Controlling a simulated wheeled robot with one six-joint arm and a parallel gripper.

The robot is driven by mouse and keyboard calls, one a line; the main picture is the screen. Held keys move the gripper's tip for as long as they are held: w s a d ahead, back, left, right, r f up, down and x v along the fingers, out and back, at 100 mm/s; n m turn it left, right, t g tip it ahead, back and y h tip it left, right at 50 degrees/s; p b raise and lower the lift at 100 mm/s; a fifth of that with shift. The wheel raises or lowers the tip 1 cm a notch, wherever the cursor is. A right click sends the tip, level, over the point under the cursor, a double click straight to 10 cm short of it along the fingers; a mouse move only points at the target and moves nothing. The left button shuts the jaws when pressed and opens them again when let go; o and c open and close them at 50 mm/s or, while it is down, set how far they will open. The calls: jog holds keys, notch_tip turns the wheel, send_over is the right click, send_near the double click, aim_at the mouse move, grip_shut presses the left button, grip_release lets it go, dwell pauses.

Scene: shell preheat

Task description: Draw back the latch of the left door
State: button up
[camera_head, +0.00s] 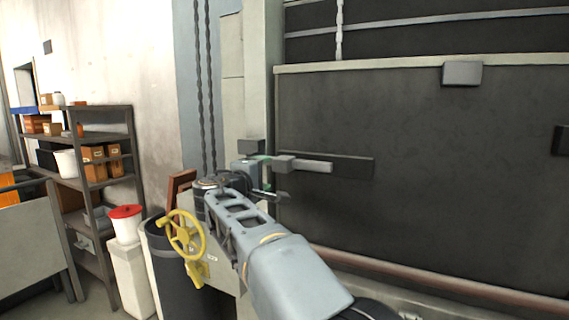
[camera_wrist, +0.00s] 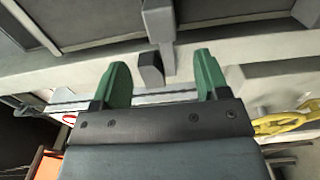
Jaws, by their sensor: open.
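A large dark door panel (camera_head: 430,130) in a pale frame fills the right of the head view. At its left edge a grey latch bolt (camera_head: 315,167) lies level on a dark backing plate (camera_head: 352,168). My gripper (camera_head: 264,172) is at the bolt's left end, partly hidden by my wrist. In the wrist view my gripper (camera_wrist: 161,62) is open, its green fingers apart. A dark block (camera_wrist: 151,70) and a grey upright bar (camera_wrist: 159,25) show between and beyond the fingertips. I cannot tell whether a finger touches them.
A yellow handwheel (camera_head: 184,235) is left of my arm, and yellow also shows in the wrist view (camera_wrist: 285,122). A dark bin (camera_head: 165,265), a red-lidded container (camera_head: 126,222) and a loaded shelf (camera_head: 100,135) stand left. A reddish rail (camera_head: 440,282) runs below the door.

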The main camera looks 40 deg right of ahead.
aim_at(306, 167)
jog(key=p+x, duration=0.4)
jog(key=x, duration=0.8)
jog(key=shift+w+d, duration=0.15)
jog(key=shift+d, duration=0.1)
grip_shut()
jog(key=shift+f+b, duration=0.1)
jog(key=shift+b, duration=0.25)
jog(key=s+d+b, duration=0.1)
jog(key=s, duration=0.1)
jog(key=s+d+b, duration=0.1)
jog(key=s+b, duration=0.1)
jog(key=s+d+b, duration=0.1)
jog(key=s, duration=0.1)
jog(key=shift+d, duration=0.1)
